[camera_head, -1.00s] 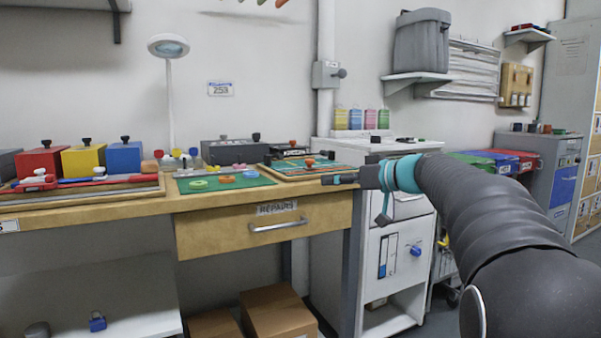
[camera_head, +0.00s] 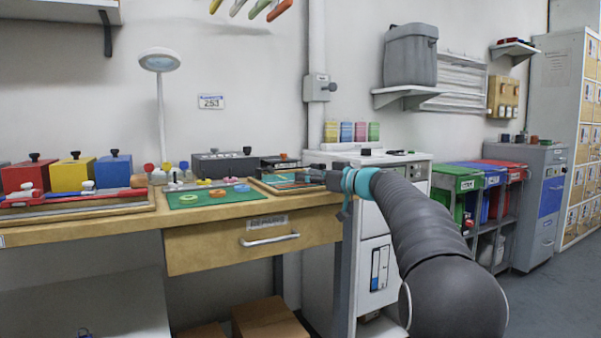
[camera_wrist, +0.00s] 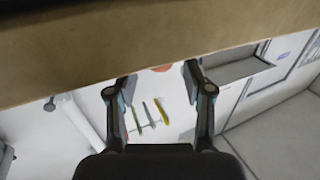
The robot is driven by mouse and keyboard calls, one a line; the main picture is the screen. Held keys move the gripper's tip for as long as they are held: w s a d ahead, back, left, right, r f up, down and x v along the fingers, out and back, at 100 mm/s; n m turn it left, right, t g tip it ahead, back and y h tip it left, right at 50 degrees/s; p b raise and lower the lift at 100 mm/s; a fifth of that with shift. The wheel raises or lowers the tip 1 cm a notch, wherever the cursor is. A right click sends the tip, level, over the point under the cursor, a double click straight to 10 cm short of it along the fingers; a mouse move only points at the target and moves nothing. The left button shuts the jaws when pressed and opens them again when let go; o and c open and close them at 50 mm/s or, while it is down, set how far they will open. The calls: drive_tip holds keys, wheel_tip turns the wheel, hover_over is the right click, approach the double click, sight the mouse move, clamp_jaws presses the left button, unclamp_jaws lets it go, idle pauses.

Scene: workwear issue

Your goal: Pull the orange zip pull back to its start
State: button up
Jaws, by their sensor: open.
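The zip board (camera_head: 262,186) lies at the right end of the wooden workbench, with a teal face and a wooden rim. My gripper (camera_head: 325,179) is at its right edge, at about board height. In the wrist view, my gripper (camera_wrist: 156,78) has its two fingers spread apart with nothing held. A small orange-red piece (camera_wrist: 162,68) shows between the fingertips, partly cut off by a close brown edge (camera_wrist: 150,45). It may be the orange zip pull, but I cannot be sure. In the head view I cannot make out the pull clearly near my gripper.
A green mat (camera_head: 208,197) with coloured rings lies left of the board. Red, yellow and blue boxes (camera_head: 73,175) stand farther left. A white cabinet (camera_head: 378,262) stands right of the bench, close to my arm. A drawer (camera_head: 215,246) is under the bench.

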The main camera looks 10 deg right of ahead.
drive_tip(key=shift+x, duration=1.65)
clamp_jaws()
